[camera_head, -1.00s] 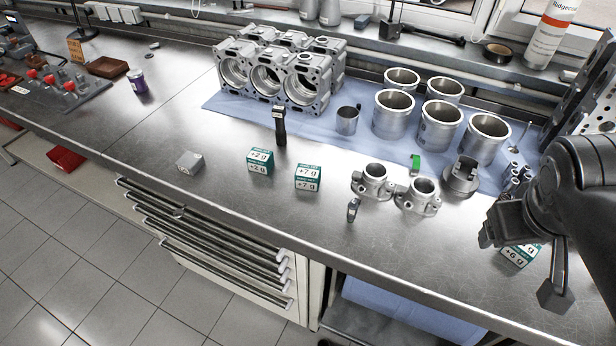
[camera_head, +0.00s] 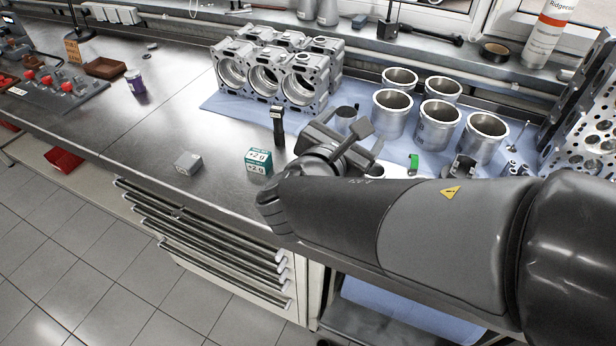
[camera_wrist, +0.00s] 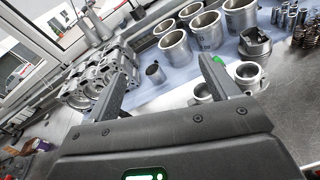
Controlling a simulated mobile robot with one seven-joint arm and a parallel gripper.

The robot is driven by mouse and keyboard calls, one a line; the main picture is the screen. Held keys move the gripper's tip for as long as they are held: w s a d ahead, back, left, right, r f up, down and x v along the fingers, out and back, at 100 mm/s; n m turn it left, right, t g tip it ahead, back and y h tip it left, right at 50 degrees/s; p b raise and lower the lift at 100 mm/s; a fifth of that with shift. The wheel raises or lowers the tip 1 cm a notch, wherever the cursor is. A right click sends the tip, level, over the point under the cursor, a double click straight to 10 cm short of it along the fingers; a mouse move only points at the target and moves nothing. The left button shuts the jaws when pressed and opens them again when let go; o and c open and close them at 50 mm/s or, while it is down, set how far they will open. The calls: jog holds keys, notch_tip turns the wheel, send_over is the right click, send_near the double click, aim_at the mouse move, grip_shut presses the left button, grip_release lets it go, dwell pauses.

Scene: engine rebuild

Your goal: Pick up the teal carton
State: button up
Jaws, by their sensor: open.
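A teal and white carton marked +2 g (camera_head: 259,162) stands on the steel bench, left of my arm in the head view. My gripper (camera_head: 350,138) is to its right, above the bench, apart from it and partly hidden by its own wrist. In the wrist view my gripper (camera_wrist: 168,66) shows two spread fingers with nothing between them. No teal carton can be made out in the wrist view. The +7 g and +6 g cartons seen earlier do not show now; my arm covers those areas.
A grey metal block (camera_head: 188,163) lies left of the carton, and a dark upright tool (camera_head: 278,126) stands behind it. An engine block (camera_head: 268,75) and several metal cylinders (camera_head: 438,122) stand on the blue mat.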

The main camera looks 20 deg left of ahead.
jog(key=s+a+n+t+y, duration=0.1)
jog(key=s+a+n+y, duration=0.45)
jog(key=a, duration=0.35)
jog(key=shift+n+h, duration=0.35)
jog(key=f, duration=1.4)
jog(key=w+f, duration=0.1)
jog(key=f, duration=0.7)
jog(key=shift+a, duration=0.15)
jog(key=x, duration=1.2)
jog(key=shift+s, duration=0.1)
jog(key=shift+c, duration=0.3)
jog(key=c, duration=1)
jog(key=shift+r, duration=0.1)
